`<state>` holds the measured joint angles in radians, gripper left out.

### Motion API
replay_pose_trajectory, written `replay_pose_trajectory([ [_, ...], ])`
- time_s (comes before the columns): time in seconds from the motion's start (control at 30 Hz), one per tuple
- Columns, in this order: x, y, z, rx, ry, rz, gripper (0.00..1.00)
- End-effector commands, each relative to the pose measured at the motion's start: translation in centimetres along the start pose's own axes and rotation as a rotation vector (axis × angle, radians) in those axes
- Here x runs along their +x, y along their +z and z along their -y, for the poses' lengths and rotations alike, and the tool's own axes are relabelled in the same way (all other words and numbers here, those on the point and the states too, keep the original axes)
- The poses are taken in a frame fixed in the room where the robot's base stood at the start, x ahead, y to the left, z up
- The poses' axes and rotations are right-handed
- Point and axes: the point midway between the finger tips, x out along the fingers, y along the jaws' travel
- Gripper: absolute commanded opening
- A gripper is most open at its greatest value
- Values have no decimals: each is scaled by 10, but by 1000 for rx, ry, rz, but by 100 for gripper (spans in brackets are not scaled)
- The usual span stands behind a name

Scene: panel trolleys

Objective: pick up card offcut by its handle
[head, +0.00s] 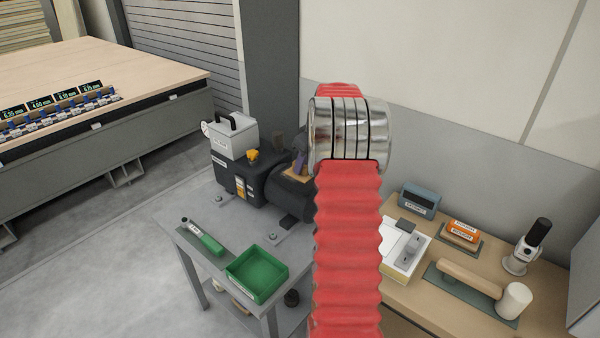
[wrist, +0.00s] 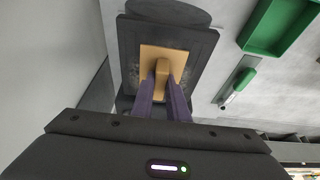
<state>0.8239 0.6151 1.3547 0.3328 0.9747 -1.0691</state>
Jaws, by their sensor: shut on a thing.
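The card offcut (wrist: 150,55) is a flat tan square with a raised tan handle (wrist: 162,68) in its middle. In the wrist view it is over the dark rectangular top of a black machine (wrist: 128,40). My gripper (wrist: 164,84) has its two purple fingers on either side of the handle, shut on it. In the head view a small tan part of the offcut (head: 295,173) shows by a purple finger, above the black machine (head: 290,195). My red sleeved arm hides the rest. I cannot tell whether the offcut touches the machine top.
A grey box (head: 235,138) stands on the machine's left end. A green tray (head: 258,272) and a green-handled tool (head: 209,243) lie on the grey trolley in front. A wooden bench (head: 440,315) with several labelled items is at the right. A wall rises close behind.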

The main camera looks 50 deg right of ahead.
Motion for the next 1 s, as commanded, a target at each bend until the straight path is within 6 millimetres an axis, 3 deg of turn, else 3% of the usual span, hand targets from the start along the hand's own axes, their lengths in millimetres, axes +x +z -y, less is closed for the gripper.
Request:
replay_pose_trajectory([
  [0.37,2,1,2,0,-6,5,0],
  [1.0,-28,-10,0,-1,-2,2,0],
])
